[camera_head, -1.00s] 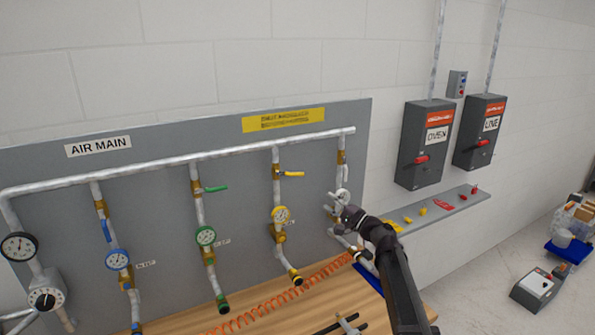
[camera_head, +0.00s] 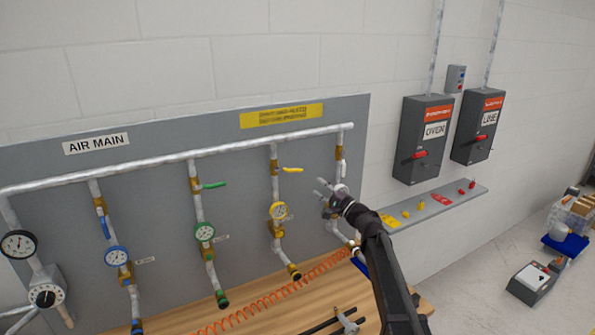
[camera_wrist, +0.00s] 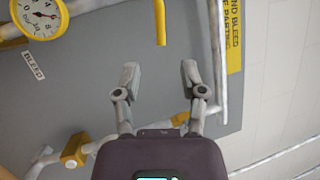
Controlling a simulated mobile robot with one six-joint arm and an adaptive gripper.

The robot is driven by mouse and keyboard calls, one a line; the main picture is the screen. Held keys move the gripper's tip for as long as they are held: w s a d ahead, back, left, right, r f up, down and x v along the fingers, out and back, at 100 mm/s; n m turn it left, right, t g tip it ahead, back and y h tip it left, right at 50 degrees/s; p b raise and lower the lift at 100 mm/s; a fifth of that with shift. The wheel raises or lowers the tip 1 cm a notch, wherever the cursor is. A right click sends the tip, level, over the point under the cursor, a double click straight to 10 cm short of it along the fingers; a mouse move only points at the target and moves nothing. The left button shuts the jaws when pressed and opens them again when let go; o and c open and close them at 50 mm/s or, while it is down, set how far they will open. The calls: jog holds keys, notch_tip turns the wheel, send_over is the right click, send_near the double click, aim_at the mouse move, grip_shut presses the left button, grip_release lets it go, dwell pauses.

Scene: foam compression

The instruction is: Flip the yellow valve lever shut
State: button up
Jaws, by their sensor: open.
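The yellow valve lever (camera_head: 292,170) sticks out roughly sideways to the right from its brass valve on the vertical pipe in the head view. In the wrist view the yellow lever (camera_wrist: 160,22) hangs in from the top edge, beyond the fingertips and roughly in line with the gap between them. My gripper (camera_head: 323,188) is to the right of the lever and a little below it, apart from it. In the wrist view my gripper (camera_wrist: 160,76) has its two fingers apart with nothing between them. The yellow gauge (camera_head: 278,211) is below the lever.
A green lever (camera_head: 215,185) and a blue-handled valve (camera_head: 103,222) are on pipes to the left. Another pipe (camera_head: 339,170) stands close behind my gripper. An orange coiled hose (camera_head: 265,307) lies on the wooden bench (camera_head: 185,322). A shelf with lockout parts (camera_head: 465,197) is at right.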

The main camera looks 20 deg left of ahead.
aim_at(296, 171)
jog(key=p+x, duration=0.2)
jog(key=x, duration=0.9)
grip_shut()
